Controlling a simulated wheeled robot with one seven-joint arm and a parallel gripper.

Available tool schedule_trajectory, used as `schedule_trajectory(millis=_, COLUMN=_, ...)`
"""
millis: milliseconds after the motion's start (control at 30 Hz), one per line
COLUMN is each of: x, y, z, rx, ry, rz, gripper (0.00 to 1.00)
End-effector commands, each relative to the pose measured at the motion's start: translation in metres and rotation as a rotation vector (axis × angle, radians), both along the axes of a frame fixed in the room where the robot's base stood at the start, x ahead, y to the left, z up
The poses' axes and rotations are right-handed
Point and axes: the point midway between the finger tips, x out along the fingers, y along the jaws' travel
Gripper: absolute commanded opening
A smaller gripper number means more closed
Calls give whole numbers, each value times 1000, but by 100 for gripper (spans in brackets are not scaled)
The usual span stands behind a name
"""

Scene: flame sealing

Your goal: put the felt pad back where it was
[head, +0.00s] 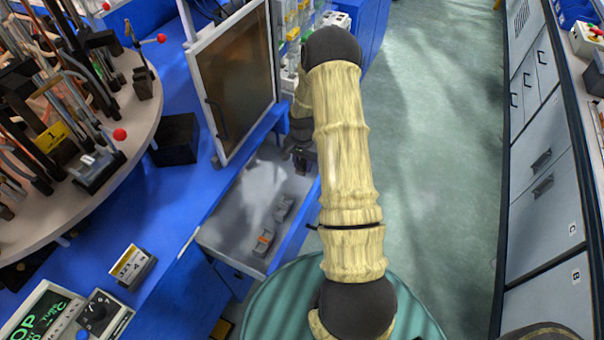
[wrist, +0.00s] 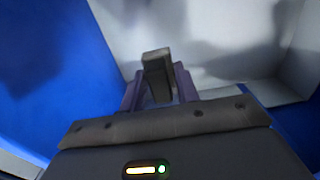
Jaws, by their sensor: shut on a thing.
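My gripper (wrist: 158,92) is shut on a small grey block-shaped piece (wrist: 157,68), which I take to be the felt pad. The piece stands up between the two purple fingers in the wrist view. In the head view my gripper (head: 301,160) is over the far right part of an open drawer (head: 240,200) with a pale grey inside; the held piece is too small to make out there. Two small grey pieces lie in the drawer, one (head: 284,207) behind the other (head: 263,241), which has an orange mark.
A framed brown-paned door (head: 234,75) stands upright behind the drawer. The blue bench (head: 180,215) carries a black box (head: 175,139), a yellow-labelled stand (head: 132,267) and a round rack (head: 85,205) of tools at left. The drawer's left part is clear.

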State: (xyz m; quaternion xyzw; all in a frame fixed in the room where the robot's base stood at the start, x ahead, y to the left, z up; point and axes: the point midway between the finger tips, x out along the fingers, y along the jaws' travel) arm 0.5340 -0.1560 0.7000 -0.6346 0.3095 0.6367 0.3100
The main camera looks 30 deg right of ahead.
Motion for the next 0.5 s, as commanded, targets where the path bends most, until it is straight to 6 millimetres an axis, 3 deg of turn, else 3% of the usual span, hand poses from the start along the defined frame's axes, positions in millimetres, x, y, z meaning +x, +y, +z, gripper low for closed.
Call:
schedule_trajectory(millis=100, x=0, y=0, z=-13, rx=1, ry=1, rz=-2, gripper=13)
schedule_trajectory(millis=500, x=0, y=0, z=-22, rx=0, ry=1, rz=-1, gripper=13)
